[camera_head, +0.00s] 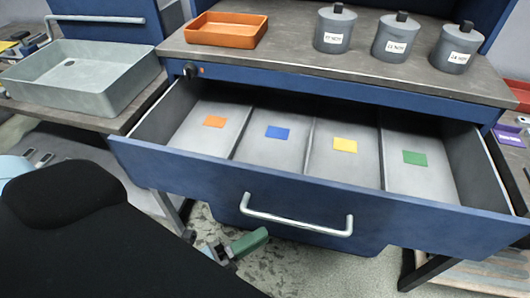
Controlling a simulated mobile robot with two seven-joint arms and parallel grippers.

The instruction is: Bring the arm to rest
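My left arm comes in at the lower left as a large black rounded form that covers that corner. My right arm and gripper do not show.
A blue drawer (290,199) stands open, with colour-marked compartments and no loose items visible. Above it, the worktop (290,55) bears an orange tray (226,42) and three lidded grey canisters (390,42). A grey bin (85,88) sits at left. Floor shows below the drawer.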

